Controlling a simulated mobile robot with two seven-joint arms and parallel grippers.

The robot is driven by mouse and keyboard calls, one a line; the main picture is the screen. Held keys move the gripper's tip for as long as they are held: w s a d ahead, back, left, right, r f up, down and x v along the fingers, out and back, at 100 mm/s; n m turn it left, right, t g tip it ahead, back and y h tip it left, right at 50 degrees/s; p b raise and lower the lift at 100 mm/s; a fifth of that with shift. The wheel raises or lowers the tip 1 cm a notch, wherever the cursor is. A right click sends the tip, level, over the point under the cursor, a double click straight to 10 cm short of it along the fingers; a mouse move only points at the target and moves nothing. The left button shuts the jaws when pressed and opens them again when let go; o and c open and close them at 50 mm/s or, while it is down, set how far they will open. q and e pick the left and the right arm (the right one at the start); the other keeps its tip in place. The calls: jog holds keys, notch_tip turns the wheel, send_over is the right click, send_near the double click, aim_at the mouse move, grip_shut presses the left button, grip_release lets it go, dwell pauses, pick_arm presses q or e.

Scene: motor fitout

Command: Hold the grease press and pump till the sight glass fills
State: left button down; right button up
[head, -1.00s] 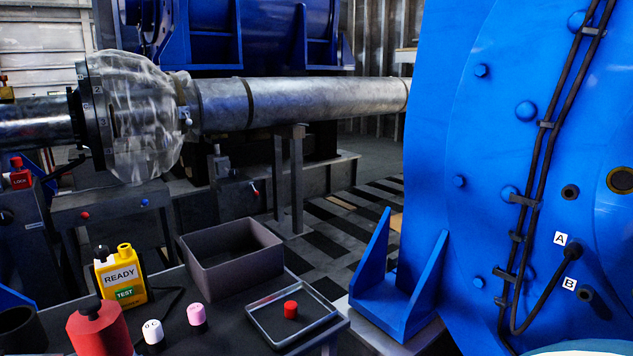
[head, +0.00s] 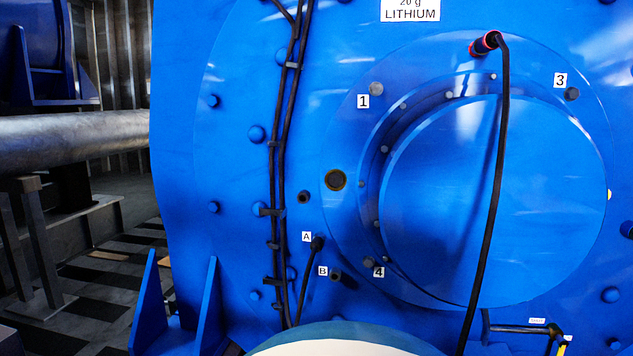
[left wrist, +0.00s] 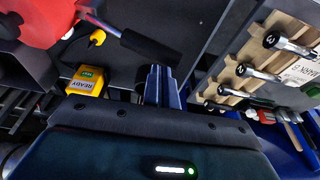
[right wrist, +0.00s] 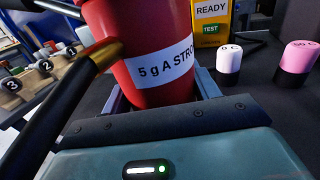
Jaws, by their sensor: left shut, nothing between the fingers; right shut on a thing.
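The red grease press (right wrist: 140,65), marked "5 g A STROKE", stands upright in my right gripper (right wrist: 162,92), whose fingers are shut around its body. In the left wrist view the press (left wrist: 40,22) is at the upper left, with its black lever grip (left wrist: 150,46) reaching right. My left gripper (left wrist: 157,76) is shut and empty, close by that grip; I cannot tell if they touch. In the head view a black hose (head: 497,150) hangs from a red-ringed fitting (head: 485,42) on the blue motor.
The motor face (head: 260,60) carries a label (head: 410,10) reading "20 g LITHIUM" and points marked 1, 3 and 4. Numbered tools (left wrist: 285,44) lie in a rack.

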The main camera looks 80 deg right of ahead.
pick_arm(q)
jog(key=shift+s+x, duration=0.25)
jog(key=shift+x, duration=0.8)
jog(key=shift+s+x, duration=0.25)
jog(key=shift+x, duration=0.85)
jog(key=shift+w+v, duration=0.25)
jog(key=shift+v, duration=0.85)
jog(key=shift+w+v, duration=0.25)
jog(key=shift+v, duration=0.8)
jog(key=shift+r, duration=0.25)
jog(key=shift+w+v, duration=0.2)
jog(key=shift+v, duration=0.6)
jog(key=shift+w+v, duration=0.2)
jog(key=shift+v, duration=0.6)
jog(key=shift+w+v, duration=0.2)
jog(key=shift+v, duration=0.6)
pick_arm(e)
jog(key=o, duration=1.4)
